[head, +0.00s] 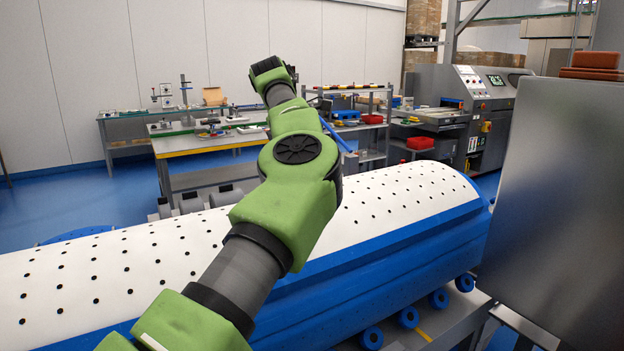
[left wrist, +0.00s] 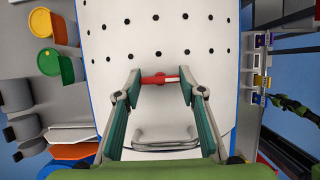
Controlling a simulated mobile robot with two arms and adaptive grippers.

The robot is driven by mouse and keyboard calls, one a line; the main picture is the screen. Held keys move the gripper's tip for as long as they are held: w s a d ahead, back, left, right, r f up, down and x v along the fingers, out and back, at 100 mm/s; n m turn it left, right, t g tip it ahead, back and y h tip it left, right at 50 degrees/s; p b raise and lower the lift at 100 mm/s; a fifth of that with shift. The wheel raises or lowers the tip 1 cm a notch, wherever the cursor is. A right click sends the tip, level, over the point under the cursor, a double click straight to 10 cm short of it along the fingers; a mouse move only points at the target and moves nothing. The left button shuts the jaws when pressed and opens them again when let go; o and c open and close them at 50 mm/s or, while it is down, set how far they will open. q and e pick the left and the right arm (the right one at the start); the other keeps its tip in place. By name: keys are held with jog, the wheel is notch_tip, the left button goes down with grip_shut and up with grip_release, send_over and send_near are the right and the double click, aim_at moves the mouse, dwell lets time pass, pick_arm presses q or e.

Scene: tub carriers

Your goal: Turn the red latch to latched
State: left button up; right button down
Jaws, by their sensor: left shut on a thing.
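The red latch (left wrist: 158,79) shows in the left wrist view as a small red bar on the white, dotted surface (left wrist: 160,25). My left gripper (left wrist: 160,80) has a fingertip at each end of the latch and is shut on it. In the head view my left arm reaches out over the long white perforated cover with blue sides (head: 400,200); its fingers and the latch are hidden there. The latch's marked positions cannot be read. My right gripper is in neither view.
A metal handle (left wrist: 165,146) lies between my left fingers, nearer the wrist. A large grey panel (head: 560,200) stands at the right in the head view. Workbenches (head: 210,143) and a grey machine (head: 470,110) stand behind the cover.

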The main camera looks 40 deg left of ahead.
pick_arm(q)
jog(key=shift+r, duration=0.1)
dwell(0.3)
jog(key=o, duration=1.1)
jog(key=v, duration=1.2)
jog(key=shift+a, duration=0.1)
